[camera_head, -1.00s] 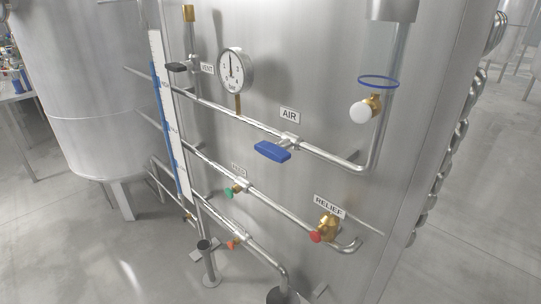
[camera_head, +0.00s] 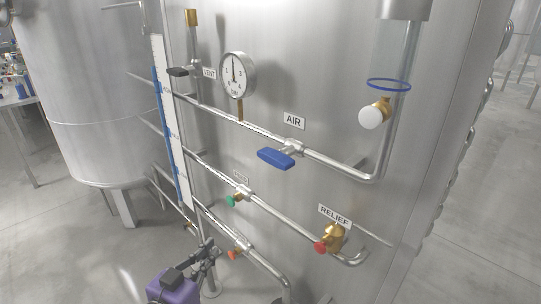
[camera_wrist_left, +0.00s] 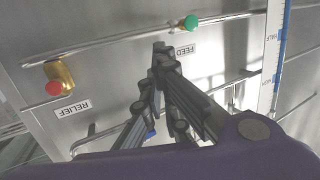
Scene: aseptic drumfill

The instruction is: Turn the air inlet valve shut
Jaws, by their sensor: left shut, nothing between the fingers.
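The air inlet valve has a blue lever handle (camera_head: 276,158) on the upper pipe, just below the AIR label (camera_head: 294,121). The handle sticks out toward the lower left, at an angle to the pipe. My left gripper (camera_head: 211,246) is at the bottom of the head view, below and left of the handle and apart from it. In the left wrist view my left gripper (camera_wrist_left: 160,52) has its fingers together and empty. A small blue patch (camera_wrist_left: 150,135) shows behind the fingers there; I cannot tell for sure that it is the handle. My right gripper is not in view.
A pressure gauge (camera_head: 238,75) and a black vent handle (camera_head: 178,71) are up left. A green feed knob (camera_head: 231,201), an orange knob (camera_head: 233,255) and a red relief knob (camera_head: 320,247) stick out lower down. A white knob (camera_head: 371,117) is at right.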

